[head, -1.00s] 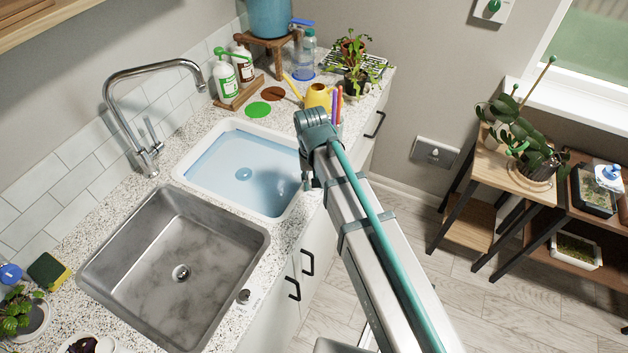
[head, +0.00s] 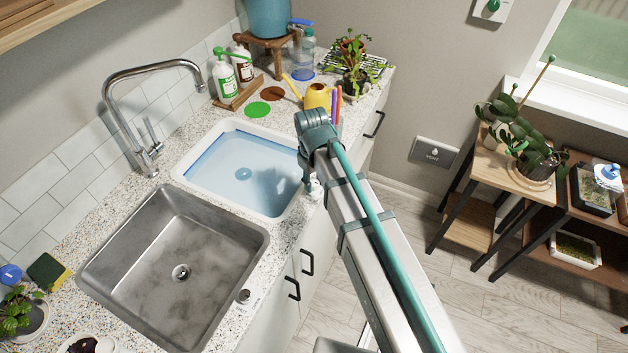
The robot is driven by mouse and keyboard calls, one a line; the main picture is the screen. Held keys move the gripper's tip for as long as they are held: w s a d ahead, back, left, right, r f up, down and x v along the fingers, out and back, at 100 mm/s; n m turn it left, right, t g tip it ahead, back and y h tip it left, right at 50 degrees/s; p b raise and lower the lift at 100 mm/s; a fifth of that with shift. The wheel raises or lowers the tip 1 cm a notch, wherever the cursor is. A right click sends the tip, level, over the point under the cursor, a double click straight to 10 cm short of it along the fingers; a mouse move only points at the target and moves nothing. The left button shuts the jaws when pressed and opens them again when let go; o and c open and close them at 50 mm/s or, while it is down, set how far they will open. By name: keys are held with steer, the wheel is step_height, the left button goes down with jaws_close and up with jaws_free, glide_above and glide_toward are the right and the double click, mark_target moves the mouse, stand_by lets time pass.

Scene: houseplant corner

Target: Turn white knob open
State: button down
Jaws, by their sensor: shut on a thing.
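My gripper (head: 308,183) points down at the right edge of the white basin (head: 208,198), at the counter's front. My own arm hides most of its fingers. A small white knob (head: 316,188) shows in part right beside the fingertips. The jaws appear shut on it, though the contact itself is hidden. The basin holds bluish water (head: 225,170), with a round drain seen through it. How far the knob is turned cannot be made out.
A steel sink (head: 150,260) with a metal knob (head: 243,296) and a tall faucet (head: 150,155) stand to the left. A yellow watering can (head: 317,96), bottles and potted plants stand behind the basin. Floor to the right is clear up to the plant stands.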

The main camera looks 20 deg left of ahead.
mark_target(313, 183)
steer(key=c, duration=0.8)
jaws_free()
steer(key=shift+r, duration=0.15)
step_height(313, 183, up, 12)
steer(key=shift+s+a+f, duration=0.1)
steer(key=shift+s+f, duration=0.05)
